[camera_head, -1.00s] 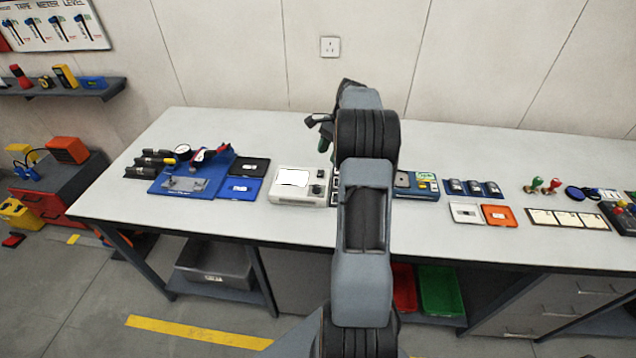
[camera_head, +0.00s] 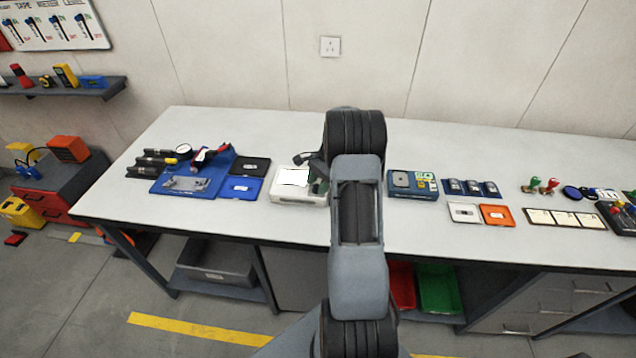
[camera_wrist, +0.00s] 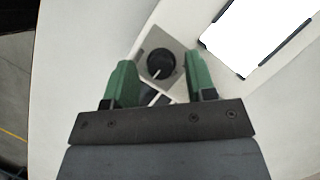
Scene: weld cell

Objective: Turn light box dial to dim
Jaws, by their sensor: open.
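The light box (camera_head: 291,196) is a pale box with a bright white lit panel, standing on the workbench; my arm hides its right end in the head view. In the wrist view its lit panel (camera_wrist: 262,30) is at the upper right. The black dial (camera_wrist: 161,64) with a white pointer line sits on a grey plate on the box. My gripper (camera_wrist: 161,80) has two green fingers, open, one on each side of the dial in the picture. The dial appears between them with gaps; I cannot tell how far above it the fingertips are.
A blue fixture (camera_head: 195,178) and a blue tray (camera_head: 240,188) stand left of the light box. A dark blue device (camera_head: 414,186) stands to the right of my arm. The bench (camera_head: 340,235) is clear along its front edge.

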